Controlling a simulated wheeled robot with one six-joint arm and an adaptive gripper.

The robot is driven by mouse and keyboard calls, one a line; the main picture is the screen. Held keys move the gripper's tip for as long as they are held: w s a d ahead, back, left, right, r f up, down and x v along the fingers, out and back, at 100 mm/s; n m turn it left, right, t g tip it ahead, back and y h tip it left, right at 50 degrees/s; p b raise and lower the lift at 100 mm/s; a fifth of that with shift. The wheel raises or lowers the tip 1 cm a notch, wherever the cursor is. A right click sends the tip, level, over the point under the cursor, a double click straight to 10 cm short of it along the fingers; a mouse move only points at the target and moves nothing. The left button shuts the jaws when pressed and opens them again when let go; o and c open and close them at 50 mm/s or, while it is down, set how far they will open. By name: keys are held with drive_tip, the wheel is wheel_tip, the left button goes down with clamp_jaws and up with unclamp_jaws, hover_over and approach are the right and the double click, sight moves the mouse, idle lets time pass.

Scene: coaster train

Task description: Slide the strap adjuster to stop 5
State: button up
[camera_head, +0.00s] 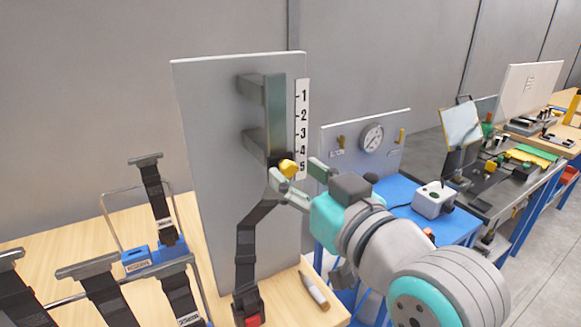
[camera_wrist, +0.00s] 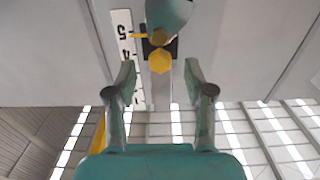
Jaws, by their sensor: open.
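The strap adjuster's yellow knob (camera_head: 288,168) sits low on the grey-green rail (camera_head: 276,110) of an upright grey panel. In the wrist view, the knob (camera_wrist: 159,61) has a yellow pointer (camera_wrist: 139,36) close to the 5 on the number strip (camera_wrist: 122,28); exact alignment is unclear. The number strip (camera_head: 302,125), marked 1 at top to 5 at bottom, stands right of the rail. A black strap (camera_head: 247,240) runs down from the adjuster to a red-button buckle (camera_head: 250,308). My gripper (camera_head: 297,180) is open, its fingers (camera_wrist: 160,76) apart either side of the knob, slightly short of it.
A marker (camera_head: 314,290) lies on the wooden table right of the buckle. Strap racks (camera_head: 150,200) stand at left. A gauge panel (camera_head: 372,138) and a white box (camera_head: 434,199) on a blue table stand at right, beyond my arm.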

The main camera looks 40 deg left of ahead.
drive_tip(key=v, duration=0.8)
drive_tip(key=shift+s+d, duration=0.2)
drive_tip(key=shift+d, duration=0.15)
